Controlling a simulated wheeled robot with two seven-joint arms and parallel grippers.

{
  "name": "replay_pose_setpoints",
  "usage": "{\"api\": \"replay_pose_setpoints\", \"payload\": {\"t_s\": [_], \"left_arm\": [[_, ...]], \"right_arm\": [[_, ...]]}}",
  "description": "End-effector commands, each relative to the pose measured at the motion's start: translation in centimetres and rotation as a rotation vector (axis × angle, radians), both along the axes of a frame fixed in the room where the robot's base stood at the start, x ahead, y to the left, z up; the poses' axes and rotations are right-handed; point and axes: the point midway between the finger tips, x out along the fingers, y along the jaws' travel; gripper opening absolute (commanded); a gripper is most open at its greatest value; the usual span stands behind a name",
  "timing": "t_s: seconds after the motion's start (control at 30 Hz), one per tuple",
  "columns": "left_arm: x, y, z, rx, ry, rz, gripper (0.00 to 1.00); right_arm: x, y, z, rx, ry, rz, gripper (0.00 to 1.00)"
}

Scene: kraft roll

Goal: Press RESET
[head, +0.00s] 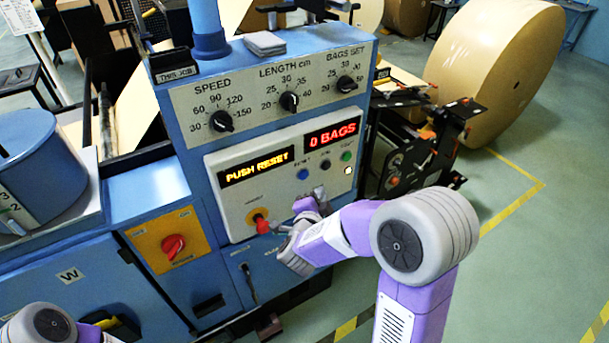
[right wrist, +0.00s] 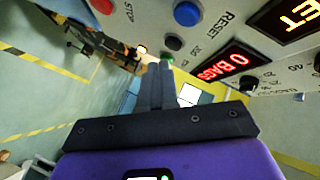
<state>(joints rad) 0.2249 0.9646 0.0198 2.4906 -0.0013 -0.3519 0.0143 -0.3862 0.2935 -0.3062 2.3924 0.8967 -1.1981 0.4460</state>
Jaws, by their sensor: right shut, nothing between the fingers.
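The RESET button is a blue round button (head: 303,174) on the pale control panel (head: 228,208), under the amber display reading PUSH RESET (head: 257,166). It also shows at the top of the right wrist view (right wrist: 187,13), with the RESET label (right wrist: 225,25) beside it. My right gripper (head: 319,191) is just below the blue button in the head view, in front of the panel. Its fingers (right wrist: 160,72) are shut and empty. Contact with the panel cannot be made out. My left arm shows only at the lower left edge; its gripper is out of view.
A black button (head: 325,165) and a green button (head: 346,156) sit right of the blue one, below the red 0 BAGS display (head: 332,134). A red stop knob (head: 262,225) is lower left. A large kraft roll (head: 493,70) stands at the back right.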

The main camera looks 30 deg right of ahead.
Motion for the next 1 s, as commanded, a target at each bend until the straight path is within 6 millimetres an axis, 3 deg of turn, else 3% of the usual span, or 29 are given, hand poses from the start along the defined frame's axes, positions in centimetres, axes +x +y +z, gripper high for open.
{"api": "replay_pose_setpoints", "payload": {"t_s": [0.33, 1.0], "left_arm": [[0.0, 0.0, 0.1, 0.0, 0.0, 0.0, 0.0], [0.0, 0.0, 0.1, 0.0, 0.0, 0.0, 0.0]], "right_arm": [[3.7, 0.3, 0.0, -0.001, 0.001, 0.0, 0.0], [4.2, 0.3, 0.0, -0.001, 0.001, 0.0, 0.0]]}}
